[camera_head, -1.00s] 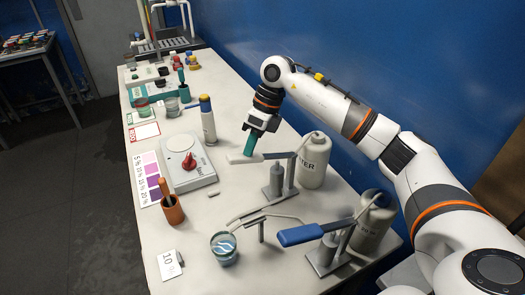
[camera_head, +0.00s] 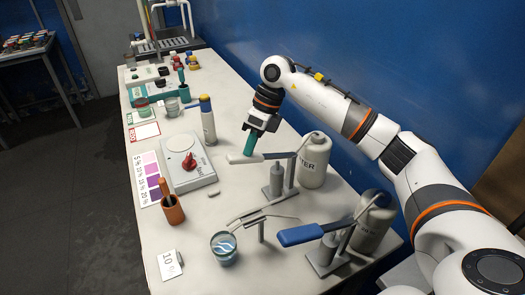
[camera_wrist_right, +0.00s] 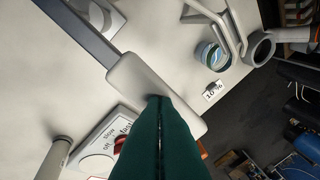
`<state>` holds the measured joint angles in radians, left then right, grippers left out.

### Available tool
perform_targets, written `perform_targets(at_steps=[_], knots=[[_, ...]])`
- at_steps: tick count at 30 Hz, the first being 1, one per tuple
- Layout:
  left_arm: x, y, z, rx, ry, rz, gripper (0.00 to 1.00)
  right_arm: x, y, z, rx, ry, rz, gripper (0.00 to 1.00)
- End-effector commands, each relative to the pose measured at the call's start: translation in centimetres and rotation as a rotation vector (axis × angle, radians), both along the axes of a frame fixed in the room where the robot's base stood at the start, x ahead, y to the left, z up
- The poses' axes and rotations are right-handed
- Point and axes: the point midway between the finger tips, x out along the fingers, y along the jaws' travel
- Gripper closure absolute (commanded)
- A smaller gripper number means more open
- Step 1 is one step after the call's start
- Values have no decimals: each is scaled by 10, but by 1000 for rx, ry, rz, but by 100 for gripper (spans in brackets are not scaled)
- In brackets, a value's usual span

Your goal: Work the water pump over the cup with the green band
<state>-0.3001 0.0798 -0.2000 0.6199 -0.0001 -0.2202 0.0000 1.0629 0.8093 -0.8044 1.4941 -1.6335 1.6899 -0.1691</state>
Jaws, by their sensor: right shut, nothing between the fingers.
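The white-handled pump (camera_head: 275,180) stands in front of a pale bottle (camera_head: 314,165) whose label shows "TER". Its pale paddle handle (camera_head: 243,159) points left. My right gripper (camera_head: 248,152) has green fingers, shut and empty, with their tips at the handle's top. In the right wrist view the fingers (camera_wrist_right: 160,130) overlap the pale handle (camera_wrist_right: 150,88); whether they press on it I cannot tell. A clear cup with a blue-green band (camera_head: 223,252) stands at the front; it also shows in the wrist view (camera_wrist_right: 212,57). My left gripper is out of view.
A blue-handled pump (camera_head: 300,235) and a second bottle (camera_head: 375,225) stand at front right.

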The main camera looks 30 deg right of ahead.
Motion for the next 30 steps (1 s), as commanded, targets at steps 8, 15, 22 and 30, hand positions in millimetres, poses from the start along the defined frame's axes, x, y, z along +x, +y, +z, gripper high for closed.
perform_targets(at_steps=[8, 15, 22, 30], knots=[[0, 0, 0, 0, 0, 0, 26, 0, 1, -1, 1, 0, 1, 100], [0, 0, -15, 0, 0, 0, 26, 0, 3, -20, -1, 3, 1, 100], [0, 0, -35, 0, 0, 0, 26, 0, 6, -49, -1, 3, 0, 100], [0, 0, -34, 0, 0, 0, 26, 0, 7, -51, -3, 3, -1, 100]])
